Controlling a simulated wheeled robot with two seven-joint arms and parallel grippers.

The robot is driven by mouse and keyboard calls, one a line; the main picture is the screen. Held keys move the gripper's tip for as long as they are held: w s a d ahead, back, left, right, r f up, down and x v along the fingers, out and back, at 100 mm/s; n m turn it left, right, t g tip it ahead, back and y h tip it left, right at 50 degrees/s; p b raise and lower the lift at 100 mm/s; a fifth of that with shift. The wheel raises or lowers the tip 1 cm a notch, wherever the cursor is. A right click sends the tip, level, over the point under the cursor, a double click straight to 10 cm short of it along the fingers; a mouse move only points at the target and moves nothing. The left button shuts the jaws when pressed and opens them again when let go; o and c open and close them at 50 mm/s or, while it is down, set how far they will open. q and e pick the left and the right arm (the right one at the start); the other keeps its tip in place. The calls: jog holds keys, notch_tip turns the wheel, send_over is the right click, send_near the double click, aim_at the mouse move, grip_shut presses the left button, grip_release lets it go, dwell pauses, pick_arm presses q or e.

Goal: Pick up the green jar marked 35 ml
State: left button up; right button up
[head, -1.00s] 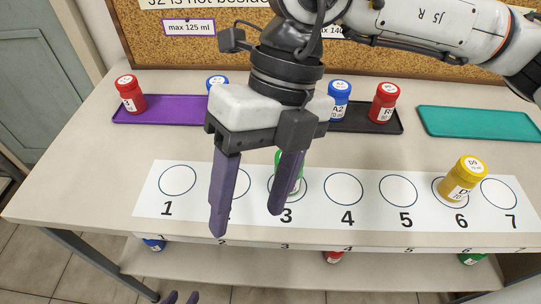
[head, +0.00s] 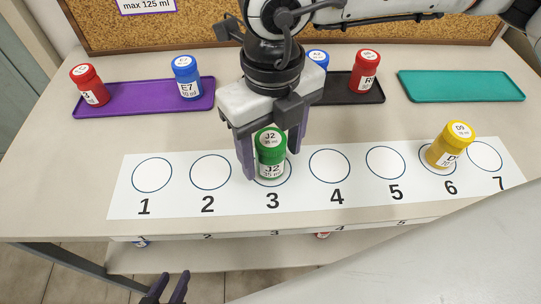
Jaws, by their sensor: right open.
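The green jar (head: 271,152), labelled J2 and 35 ml, stands upright on circle 3 of the white numbered strip (head: 237,205). My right gripper (head: 273,163) comes down from above and behind it. Its purple-grey fingers are open, one showing to the left of the jar and the other at its right rear. I cannot tell whether either finger touches the jar. My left gripper (head: 167,288) is low at the bottom edge, in front of the bench, with its fingers apart and empty.
A yellow jar (head: 449,146) stands tilted in view on circle 6. Red (head: 89,86) and blue (head: 186,77) jars stand on the purple tray (head: 137,99). The teal tray (head: 460,87) is empty.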

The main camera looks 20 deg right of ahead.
jog(key=shift+f, duration=0.85)
jog(key=c, duration=1.1)
jog(key=shift+c, duration=0.2)
jog(key=shift+r, duration=0.2)
